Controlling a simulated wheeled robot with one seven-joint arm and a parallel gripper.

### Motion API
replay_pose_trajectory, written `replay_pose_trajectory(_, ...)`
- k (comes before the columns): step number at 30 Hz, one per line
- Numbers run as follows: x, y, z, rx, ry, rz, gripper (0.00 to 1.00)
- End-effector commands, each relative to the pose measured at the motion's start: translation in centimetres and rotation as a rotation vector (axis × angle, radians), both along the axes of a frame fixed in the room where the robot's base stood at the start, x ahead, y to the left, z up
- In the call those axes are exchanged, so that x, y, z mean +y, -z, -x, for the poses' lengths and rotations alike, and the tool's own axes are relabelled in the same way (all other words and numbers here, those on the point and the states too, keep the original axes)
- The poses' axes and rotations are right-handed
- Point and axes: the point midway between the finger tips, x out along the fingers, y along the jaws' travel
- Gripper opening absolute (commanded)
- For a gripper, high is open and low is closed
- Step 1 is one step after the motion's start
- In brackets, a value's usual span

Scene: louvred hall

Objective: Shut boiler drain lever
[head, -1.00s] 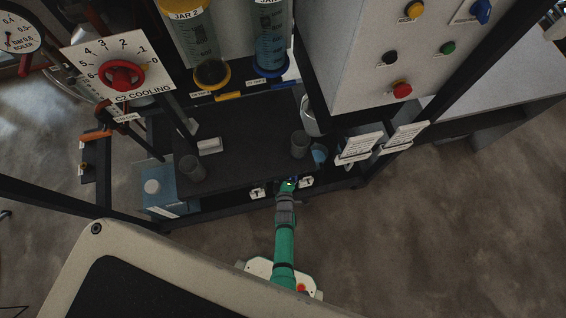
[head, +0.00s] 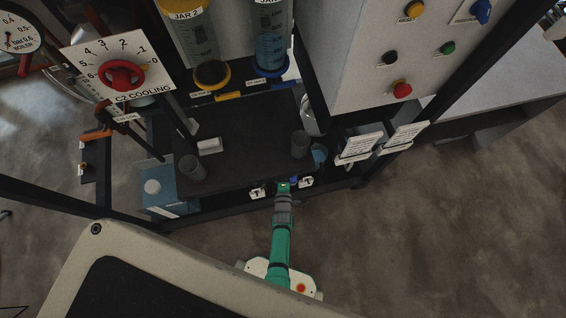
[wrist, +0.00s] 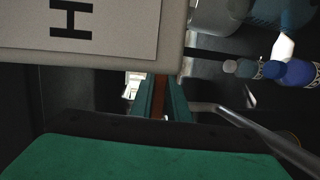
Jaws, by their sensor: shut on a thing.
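My gripper (head: 284,187) is at the front edge of the dark shelf, between two small white plates, at the end of my green arm. In the wrist view its two green fingers (wrist: 161,90) stand close together on a narrow red-brown bar (wrist: 160,97). This may be the drain lever, but most of it is hidden and no label for it is readable. A large off-white panel marked H (wrist: 75,25) is close beside the fingers in the wrist view. A boiler gauge (head: 17,35) is at the far left. An orange handle (head: 96,135) is below it.
The dark shelf (head: 245,145) carries grey cups (head: 192,168) and a white block (head: 209,146). Two jars (head: 270,40) hang above. A blue container (head: 165,195) stands at left. White tags (head: 362,146) jut out at right. The floor at right (head: 440,220) is clear.

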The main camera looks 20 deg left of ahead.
Motion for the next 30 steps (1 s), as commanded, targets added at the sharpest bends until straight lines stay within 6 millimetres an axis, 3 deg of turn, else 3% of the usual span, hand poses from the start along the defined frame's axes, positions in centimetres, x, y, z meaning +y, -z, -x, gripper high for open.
replay_pose_trajectory(5,0.2,0.0,0.2,-0.014,-0.005,0.029,0.0)
replay_pose_trajectory(6,0.2,0.0,0.2,-0.014,-0.004,0.028,0.22)
replay_pose_trajectory(8,0.2,0.0,0.2,-0.014,-0.004,0.028,0.36)
replay_pose_trajectory(18,-0.1,-0.1,0.3,-0.015,-0.001,0.025,0.37)
replay_pose_trajectory(30,-1.8,-0.3,3.9,-0.014,0.0,0.024,0.37)
